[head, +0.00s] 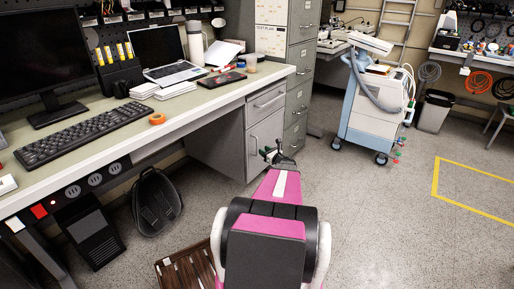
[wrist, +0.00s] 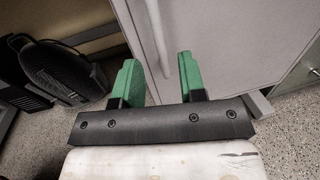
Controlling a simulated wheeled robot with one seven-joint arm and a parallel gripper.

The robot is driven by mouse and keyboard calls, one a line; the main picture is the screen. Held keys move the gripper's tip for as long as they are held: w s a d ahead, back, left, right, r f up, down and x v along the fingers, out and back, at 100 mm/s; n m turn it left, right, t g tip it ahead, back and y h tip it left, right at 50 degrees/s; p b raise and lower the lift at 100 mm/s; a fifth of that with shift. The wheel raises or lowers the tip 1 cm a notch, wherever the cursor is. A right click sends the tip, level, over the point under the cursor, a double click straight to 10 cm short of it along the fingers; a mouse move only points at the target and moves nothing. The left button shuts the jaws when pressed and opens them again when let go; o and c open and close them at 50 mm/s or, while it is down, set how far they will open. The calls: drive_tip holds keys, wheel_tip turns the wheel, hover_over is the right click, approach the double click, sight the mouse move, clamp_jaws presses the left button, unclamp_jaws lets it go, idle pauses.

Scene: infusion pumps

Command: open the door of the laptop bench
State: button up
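The laptop bench (head: 130,125) runs along the left of the head view, with an open laptop (head: 165,55) on top. Under its right end is a grey cabinet with a drawer (head: 268,103) above a door (head: 268,140). The door looks closed and has an upright bar handle (head: 254,147). My gripper (head: 278,153) is in front of the door. In the wrist view its two green fingers (wrist: 157,65) are apart, pointing at the door (wrist: 220,40). The pale upright handle (wrist: 156,35) lines up with the gap between them; I cannot tell whether they touch it.
A black backpack (head: 156,200) and a dark box (head: 90,235) lie under the bench. A wooden slatted crate (head: 182,270) is on the floor. A filing cabinet (head: 298,75) adjoins the bench. A blue-white cart (head: 370,110) stands further back. Floor to the right is clear.

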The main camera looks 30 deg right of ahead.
sight(257, 154)
drive_tip(key=w, duration=0.3)
drive_tip(key=w+a, duration=0.1)
drive_tip(key=w, duration=0.2)
drive_tip(key=shift+w+a, duration=0.15)
drive_tip(key=shift+w, duration=0.1)
clamp_jaws()
